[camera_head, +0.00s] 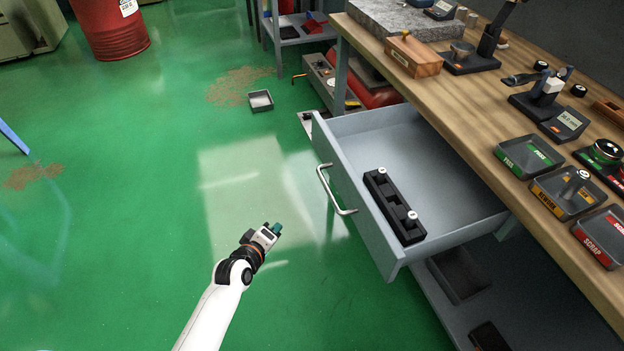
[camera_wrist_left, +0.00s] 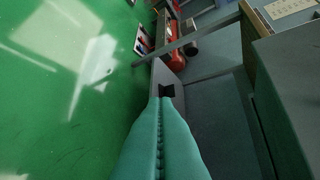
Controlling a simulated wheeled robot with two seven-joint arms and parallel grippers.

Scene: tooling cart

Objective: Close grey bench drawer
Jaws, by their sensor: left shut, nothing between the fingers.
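The grey bench drawer (camera_head: 365,200) is pulled out from under the wooden bench top, with its bar handle (camera_head: 324,188) on the front panel. A black block with white-topped pieces (camera_head: 388,205) lies inside the drawer. My left gripper (camera_head: 272,231) is over the green floor, in front of the drawer and apart from the handle. Its teal fingers (camera_wrist_left: 160,105) are shut together with nothing between them in the left wrist view. Grey panels show at the right of that view; which is the drawer front I cannot tell. My right gripper is not in view.
The wooden bench (camera_head: 450,90) carries gauges, a granite slab and labelled trays (camera_head: 525,156). A lower shelf (camera_head: 500,300) lies below the drawer. A small grey tray (camera_head: 261,101) sits on the floor. The floor before the drawer is clear.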

